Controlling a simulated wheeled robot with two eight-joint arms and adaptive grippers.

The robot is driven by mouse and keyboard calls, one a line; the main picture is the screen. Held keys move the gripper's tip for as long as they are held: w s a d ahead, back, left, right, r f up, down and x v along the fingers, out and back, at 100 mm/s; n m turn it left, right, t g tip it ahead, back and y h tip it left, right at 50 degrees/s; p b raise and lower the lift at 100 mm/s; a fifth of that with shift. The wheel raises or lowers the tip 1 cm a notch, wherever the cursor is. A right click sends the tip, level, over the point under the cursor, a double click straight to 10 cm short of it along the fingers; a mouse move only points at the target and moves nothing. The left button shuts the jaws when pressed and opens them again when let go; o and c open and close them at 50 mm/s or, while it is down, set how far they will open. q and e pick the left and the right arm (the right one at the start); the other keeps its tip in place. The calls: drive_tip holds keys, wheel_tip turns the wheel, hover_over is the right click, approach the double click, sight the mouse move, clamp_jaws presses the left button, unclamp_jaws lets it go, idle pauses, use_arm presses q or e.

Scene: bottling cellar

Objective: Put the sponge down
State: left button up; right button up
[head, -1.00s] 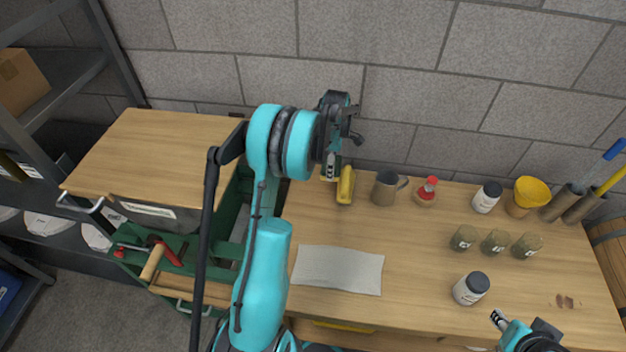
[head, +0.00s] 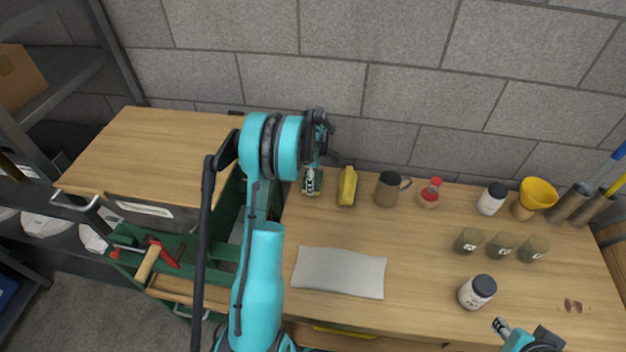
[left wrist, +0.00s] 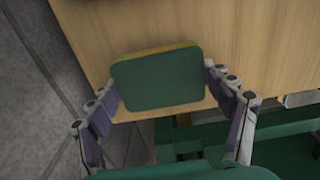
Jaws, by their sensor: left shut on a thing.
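The sponge is a flat block with a green face and a yellow layer. In the left wrist view the sponge (left wrist: 158,80) sits between the two fingers of my left gripper (left wrist: 166,98), which is shut on it. In the head view the sponge (head: 312,186) shows at the back left corner of the wooden bench (head: 420,270), below my left gripper (head: 312,172). I cannot tell whether it touches the bench top. My right gripper (head: 500,326) is at the bottom right edge of the head view, and its jaw opening is not clear.
A yellow bottle (head: 347,187) stands just right of the sponge, then a mug (head: 388,190) and a red-topped shaker (head: 430,194). A grey cloth (head: 340,272) lies in front. Jars, several cups and a yellow funnel (head: 538,192) stand further right. The stone wall is close behind.

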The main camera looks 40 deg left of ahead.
use_arm(q)
drive_tip(key=shift+f, duration=0.15)
drive_tip(key=o, duration=1.4)
drive_tip(key=shift+o, duration=0.2)
